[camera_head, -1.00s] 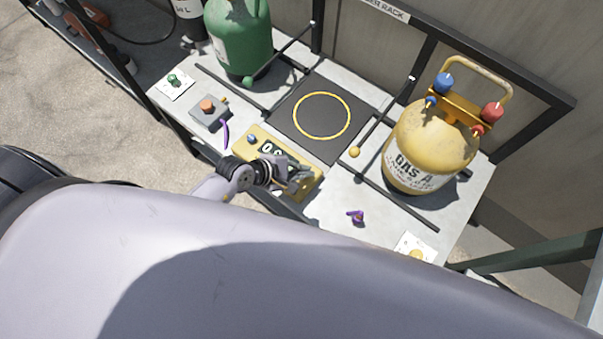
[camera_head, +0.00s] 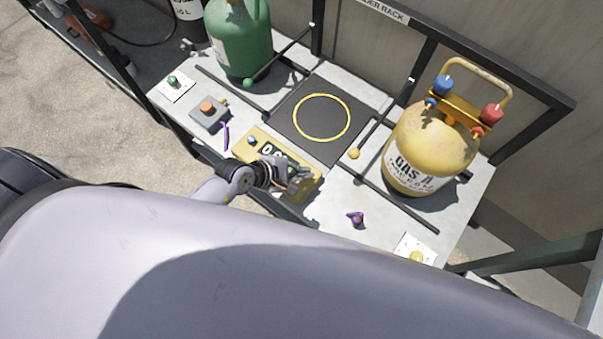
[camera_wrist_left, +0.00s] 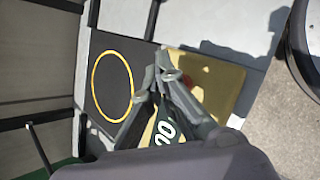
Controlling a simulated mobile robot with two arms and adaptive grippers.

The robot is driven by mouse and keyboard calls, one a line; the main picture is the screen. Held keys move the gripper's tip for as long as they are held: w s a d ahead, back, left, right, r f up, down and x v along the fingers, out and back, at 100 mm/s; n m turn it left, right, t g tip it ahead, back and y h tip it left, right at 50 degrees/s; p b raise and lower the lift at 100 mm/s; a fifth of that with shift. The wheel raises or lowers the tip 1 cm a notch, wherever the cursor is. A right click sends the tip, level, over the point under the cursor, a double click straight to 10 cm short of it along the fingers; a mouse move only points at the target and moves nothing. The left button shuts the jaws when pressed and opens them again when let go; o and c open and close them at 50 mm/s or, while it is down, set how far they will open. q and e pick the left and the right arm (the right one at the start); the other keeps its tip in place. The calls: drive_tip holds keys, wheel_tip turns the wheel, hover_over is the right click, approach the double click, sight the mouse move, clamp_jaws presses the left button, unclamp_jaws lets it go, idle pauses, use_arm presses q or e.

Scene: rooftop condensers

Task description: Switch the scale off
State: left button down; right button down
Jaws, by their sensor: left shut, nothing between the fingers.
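The scale has a black square platform (camera_head: 303,132) with a yellow ring and a yellow console (camera_head: 248,152) in front of it. The console carries a dark display with white digits (camera_head: 270,149), partly hidden by my left gripper, and a blue-grey knob (camera_head: 252,140) at its left end. My left gripper (camera_head: 303,179) is shut and empty over the console's right part. In the left wrist view its fingertips (camera_wrist_left: 166,72) are over the console (camera_wrist_left: 225,75), near a small red spot (camera_wrist_left: 186,79) partly hidden behind a finger. I cannot tell whether they touch. My right gripper is not in view.
A yellow gas cylinder (camera_head: 415,160) stands right of the platform and a green one (camera_head: 238,40) at the back left. A grey box with an orange button (camera_head: 209,110), purple pieces (camera_head: 355,218) and black rails (camera_head: 395,205) lie on the bench. Black rack posts rise behind.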

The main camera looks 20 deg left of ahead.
use_arm(q)
drive_tip(key=shift+f, duration=0.1)
drive_tip(key=shift+f, duration=0.35)
drive_tip(key=shift+f+b, duration=0.6)
idle(0.8)
idle(0.3)
drive_tip(key=shift+r+p, duration=1.05)
wheel_tip(320, 180, up, 5)
drive_tip(key=p, duration=0.5)
drive_tip(key=shift+r, duration=0.1)
